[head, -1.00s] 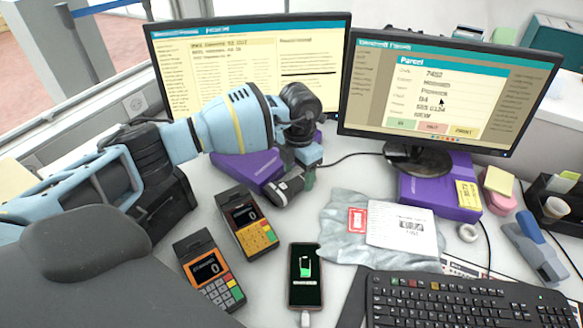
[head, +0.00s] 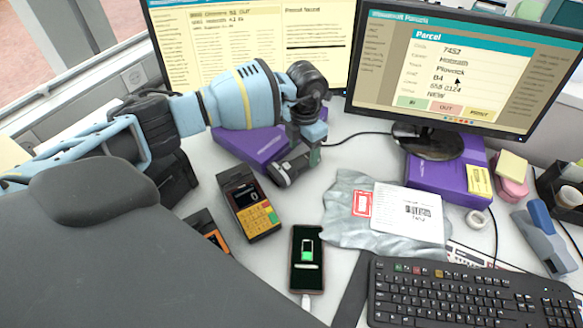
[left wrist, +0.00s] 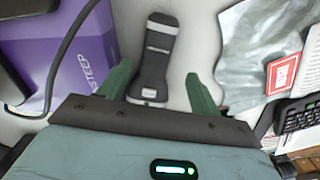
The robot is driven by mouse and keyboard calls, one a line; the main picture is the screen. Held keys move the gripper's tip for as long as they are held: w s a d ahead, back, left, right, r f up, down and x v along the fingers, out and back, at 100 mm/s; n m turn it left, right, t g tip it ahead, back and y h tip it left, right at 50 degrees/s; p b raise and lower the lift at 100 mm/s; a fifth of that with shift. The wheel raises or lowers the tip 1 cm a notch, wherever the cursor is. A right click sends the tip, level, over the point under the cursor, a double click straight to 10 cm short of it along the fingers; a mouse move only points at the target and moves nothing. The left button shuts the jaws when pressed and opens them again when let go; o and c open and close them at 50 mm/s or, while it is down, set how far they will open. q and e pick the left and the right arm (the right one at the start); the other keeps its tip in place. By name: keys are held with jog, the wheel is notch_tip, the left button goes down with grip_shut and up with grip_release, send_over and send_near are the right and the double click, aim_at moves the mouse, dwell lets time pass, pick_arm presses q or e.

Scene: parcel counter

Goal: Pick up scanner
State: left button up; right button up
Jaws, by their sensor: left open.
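The scanner (head: 284,173) is a dark grey hand-held device with light bands. It lies on the white counter beside a purple box. My left gripper (head: 306,155) is just above and beside it in the head view, its green finger partly in view. In the left wrist view the scanner (left wrist: 157,50) lies between the two green fingers (left wrist: 160,76), with its wide end farther out. The fingers are apart, and a gap shows on both sides of the scanner. My right gripper is not in view.
Purple box (head: 250,147) stands close left of the scanner. A card terminal (head: 249,208), a phone (head: 306,260) and a grey parcel bag (head: 345,215) lie nearer. Two monitors (head: 445,70) stand behind. A black cable (head: 355,136) runs behind the gripper. Bare counter shows right of the scanner.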

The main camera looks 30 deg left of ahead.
aim_at(301, 161)
pick_arm(q)
jog(key=f, duration=0.4)
jog(key=shift+a+f, duration=0.35)
jog(key=shift+f, duration=0.05)
jog(key=shift+c, duration=0.3)
jog(key=c, duration=1.1)
notch_tip(301, 161, up, 9)
jog(key=shift+r, duration=0.55)
